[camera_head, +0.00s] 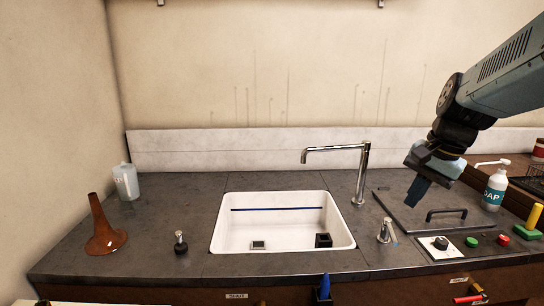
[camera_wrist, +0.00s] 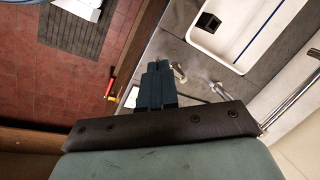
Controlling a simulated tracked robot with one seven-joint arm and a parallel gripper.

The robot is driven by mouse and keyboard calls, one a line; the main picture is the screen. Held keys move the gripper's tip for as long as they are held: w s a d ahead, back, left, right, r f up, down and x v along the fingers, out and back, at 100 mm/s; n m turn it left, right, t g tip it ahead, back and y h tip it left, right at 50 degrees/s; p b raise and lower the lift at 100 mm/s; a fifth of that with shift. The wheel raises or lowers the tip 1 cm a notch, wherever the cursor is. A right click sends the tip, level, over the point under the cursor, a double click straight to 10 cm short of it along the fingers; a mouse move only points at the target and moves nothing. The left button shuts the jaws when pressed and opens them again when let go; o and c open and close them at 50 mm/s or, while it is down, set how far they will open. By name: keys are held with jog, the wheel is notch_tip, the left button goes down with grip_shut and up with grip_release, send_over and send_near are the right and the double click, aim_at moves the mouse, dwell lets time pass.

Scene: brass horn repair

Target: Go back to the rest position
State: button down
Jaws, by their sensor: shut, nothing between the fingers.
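My gripper (camera_head: 418,188) hangs at the right of the head view, above the dark lidded panel (camera_head: 405,213) right of the sink. Its fingers point down and to the left. They are shut together with nothing between them, and I cannot tell its exact height over the counter. In the wrist view my gripper (camera_wrist: 156,68) shows as two dark fingers side by side, with part of the sink beyond them.
A white sink (camera_head: 230,240) with a chrome tap (camera_head: 364,170) is set in the grey counter. A soap bottle (camera_head: 495,187) and a button panel (camera_head: 462,246) stand at the right. A brown horn bell (camera_head: 104,232) and a clear jug (camera_head: 126,182) stand at the left.

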jog(key=s+a+r+n+t+h, duration=0.1)
jog(key=s+a+n+t+h, duration=0.1)
jog(key=s+a+n, duration=0.4)
jog(key=shift+s+a+r+n+t, duration=0.2)
jog(key=shift+s+n+t, duration=0.65)
jog(key=shift+n, duration=0.85)
jog(key=shift+s, duration=0.1)
